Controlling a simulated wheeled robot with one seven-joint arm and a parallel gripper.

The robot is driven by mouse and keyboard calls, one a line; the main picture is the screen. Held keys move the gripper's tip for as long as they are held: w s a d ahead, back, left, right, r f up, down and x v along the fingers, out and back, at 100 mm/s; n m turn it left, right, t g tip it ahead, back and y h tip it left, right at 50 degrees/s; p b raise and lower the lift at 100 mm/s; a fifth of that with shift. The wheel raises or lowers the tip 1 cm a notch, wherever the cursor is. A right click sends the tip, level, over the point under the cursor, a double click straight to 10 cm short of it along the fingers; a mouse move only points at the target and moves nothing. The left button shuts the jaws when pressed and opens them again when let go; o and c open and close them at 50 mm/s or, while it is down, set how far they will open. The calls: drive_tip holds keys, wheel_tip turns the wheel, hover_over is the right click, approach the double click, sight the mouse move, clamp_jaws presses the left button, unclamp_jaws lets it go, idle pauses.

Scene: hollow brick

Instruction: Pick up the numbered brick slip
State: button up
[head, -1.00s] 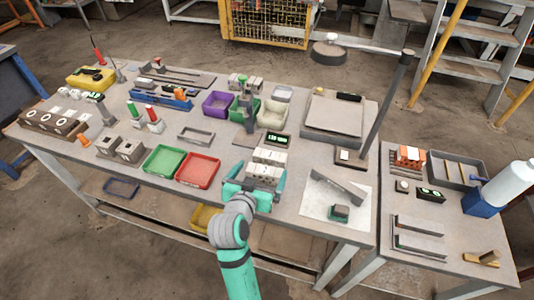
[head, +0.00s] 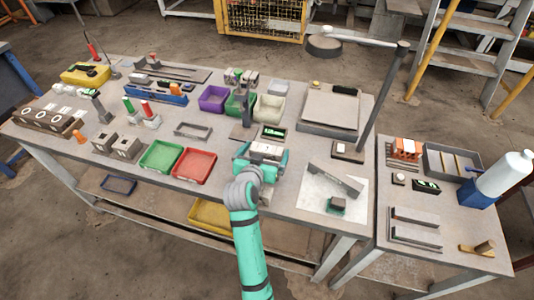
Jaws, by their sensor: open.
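My gripper (head: 264,157) is open over the front middle of the large table. Its teal fingers stand left and right of a pale block (head: 267,149) with small dark marks on top, which may be the numbered brick slip. I cannot read the marks or tell whether the fingers touch it. My gripper and wrist hide the near side of the block and whatever lies beneath it.
Green (head: 161,156) and red (head: 194,165) trays lie left of my gripper. A small display (head: 273,133) and several bins stand behind it. A white sheet (head: 314,194) with an angled metal piece (head: 335,181) lies to the right, near a tall post (head: 382,98).

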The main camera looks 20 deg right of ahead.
drive_tip(key=shift+c, duration=0.6)
drive_tip(key=c, duration=0.9)
drive_tip(key=shift+r, duration=0.15)
